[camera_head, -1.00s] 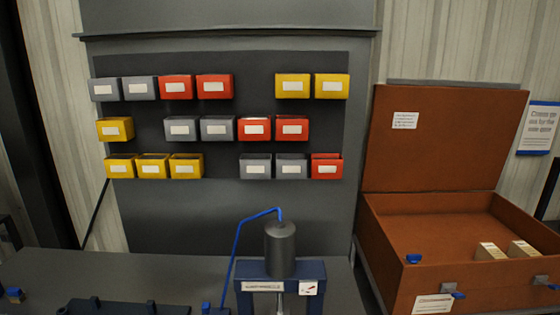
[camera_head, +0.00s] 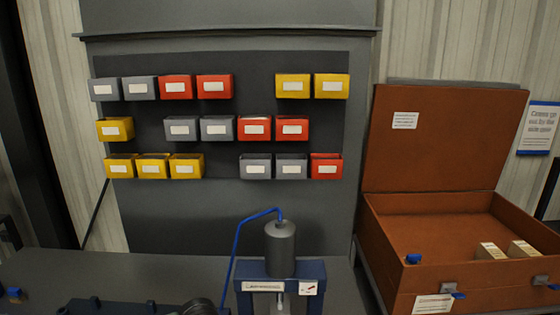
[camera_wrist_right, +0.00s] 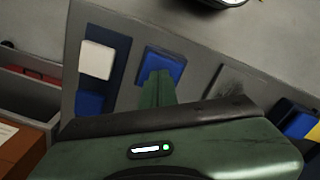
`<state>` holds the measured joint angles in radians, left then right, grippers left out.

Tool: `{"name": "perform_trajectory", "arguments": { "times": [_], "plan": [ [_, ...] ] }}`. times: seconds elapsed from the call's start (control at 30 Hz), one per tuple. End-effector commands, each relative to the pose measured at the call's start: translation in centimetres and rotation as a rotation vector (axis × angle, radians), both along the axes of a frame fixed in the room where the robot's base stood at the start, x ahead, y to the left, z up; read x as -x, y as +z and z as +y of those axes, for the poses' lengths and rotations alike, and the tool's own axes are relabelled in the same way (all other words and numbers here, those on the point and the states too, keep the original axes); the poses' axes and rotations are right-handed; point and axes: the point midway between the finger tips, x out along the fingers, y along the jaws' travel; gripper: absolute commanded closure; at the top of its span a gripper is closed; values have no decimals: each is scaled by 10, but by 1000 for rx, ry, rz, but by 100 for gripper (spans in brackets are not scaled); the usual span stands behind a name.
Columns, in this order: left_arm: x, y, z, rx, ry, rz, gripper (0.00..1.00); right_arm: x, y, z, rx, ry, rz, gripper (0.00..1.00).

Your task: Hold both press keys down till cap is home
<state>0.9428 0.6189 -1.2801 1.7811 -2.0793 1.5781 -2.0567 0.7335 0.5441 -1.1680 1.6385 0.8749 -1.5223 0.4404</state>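The press (camera_head: 280,250) stands at the bottom middle of the head view, with a dark cylinder on top and a blue frame. Its lower part is cut off, so the cap is not seen. In the right wrist view a blue square key (camera_wrist_right: 167,58) sits on a grey plate. My right gripper (camera_wrist_right: 158,76) has its green fingers together, with the tips over the key's lower edge; I cannot tell whether they touch or press it. My left gripper is in neither view.
In the right wrist view, a dark panel beside the key carries a white square (camera_wrist_right: 96,60) and a blue square (camera_wrist_right: 90,103). A blue hose (camera_head: 234,245) runs to the press. An open brown case (camera_head: 430,225) stands right; coloured bins (camera_head: 213,87) hang behind.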

Motion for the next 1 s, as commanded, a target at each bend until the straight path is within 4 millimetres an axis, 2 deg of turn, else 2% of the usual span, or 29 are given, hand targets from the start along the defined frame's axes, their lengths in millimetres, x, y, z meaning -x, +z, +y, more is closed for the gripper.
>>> {"name": "perform_trajectory", "arguments": {
  "times": [0.13, 0.47, 1.0],
  "plan": [
    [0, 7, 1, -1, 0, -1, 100, 1, -1, 0, 2, 0, 3, 100],
    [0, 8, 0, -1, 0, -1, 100, 1, 0, 0, 1, 0, 3, 100],
    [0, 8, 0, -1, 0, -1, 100, 0, 41, 0, 0, 1, -1, 100]
  ]
}}
